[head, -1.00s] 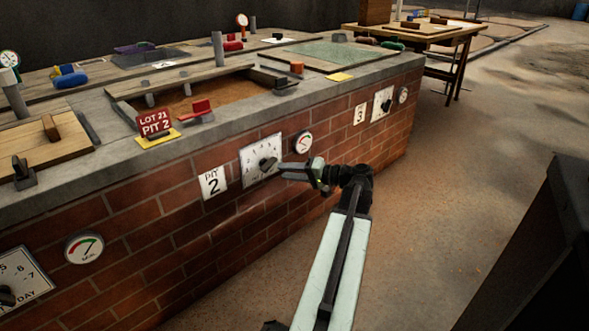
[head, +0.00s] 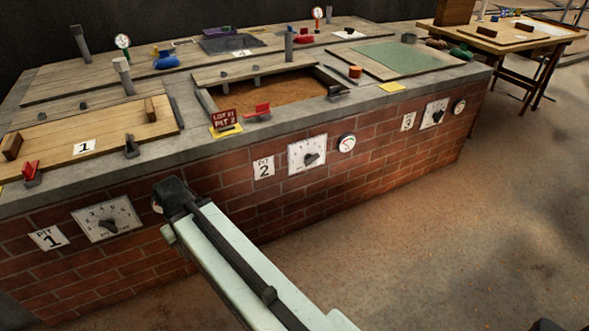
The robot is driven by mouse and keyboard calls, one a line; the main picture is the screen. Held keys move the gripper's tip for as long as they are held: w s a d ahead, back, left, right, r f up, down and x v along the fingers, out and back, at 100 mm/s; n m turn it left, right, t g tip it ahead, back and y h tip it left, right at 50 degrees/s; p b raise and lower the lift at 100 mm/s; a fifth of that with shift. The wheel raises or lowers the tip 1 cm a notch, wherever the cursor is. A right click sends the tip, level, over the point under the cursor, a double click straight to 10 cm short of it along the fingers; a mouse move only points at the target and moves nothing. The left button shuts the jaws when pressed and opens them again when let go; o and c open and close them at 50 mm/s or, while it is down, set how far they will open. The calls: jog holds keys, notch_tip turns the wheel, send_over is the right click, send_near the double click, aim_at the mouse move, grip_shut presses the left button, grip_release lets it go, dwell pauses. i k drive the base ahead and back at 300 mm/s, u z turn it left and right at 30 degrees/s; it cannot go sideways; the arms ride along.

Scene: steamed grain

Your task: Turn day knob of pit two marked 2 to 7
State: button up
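The day knob (head: 312,158) of pit two is a dark knob on a white dial plate (head: 296,162) on the brick front. The dial's numbers are too small to read surely, so I cannot tell which number the knob marks. Nothing touches the knob. My arm reaches up from the bottom to the left of the knob, in front of the wall between pits 1 and 2. My gripper is hidden behind the arm's end.
The pit 1 dial (head: 106,219) with its knob is left of my arm, beside the PIT 1 card (head: 48,238). A round gauge (head: 347,142) is right of the pit two dial. The pit 3 dial (head: 434,113) is farther right. The floor (head: 420,255) at right is clear.

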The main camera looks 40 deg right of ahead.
aim_at(310, 160)
jog(key=z, duration=0.45)
jog(key=k, duration=1.2)
jog(key=u, duration=0.55)
jog(key=i, duration=1.5)
jog(key=z, duration=0.05)
